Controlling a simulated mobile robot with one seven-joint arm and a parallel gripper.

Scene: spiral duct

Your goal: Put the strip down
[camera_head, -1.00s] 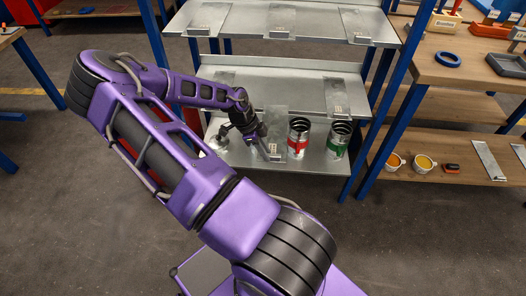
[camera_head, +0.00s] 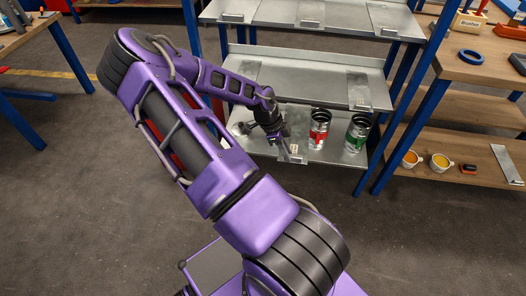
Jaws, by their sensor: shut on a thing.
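My gripper (camera_head: 281,143) is at the lower shelf (camera_head: 336,158), left of the red-banded can. It is shut on a thin grey strip (camera_head: 288,153), which shows as a narrow, tilted sliver below the jaws. My wrist hides part of the strip, and I cannot tell whether its lower end touches the shelf.
An open metal can with a red band (camera_head: 319,132) stands close to the right of my gripper, and one with a green band (camera_head: 356,136) beyond it. The middle shelf (camera_head: 325,85) hangs above. A blue post (camera_head: 408,125) bounds the right side.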

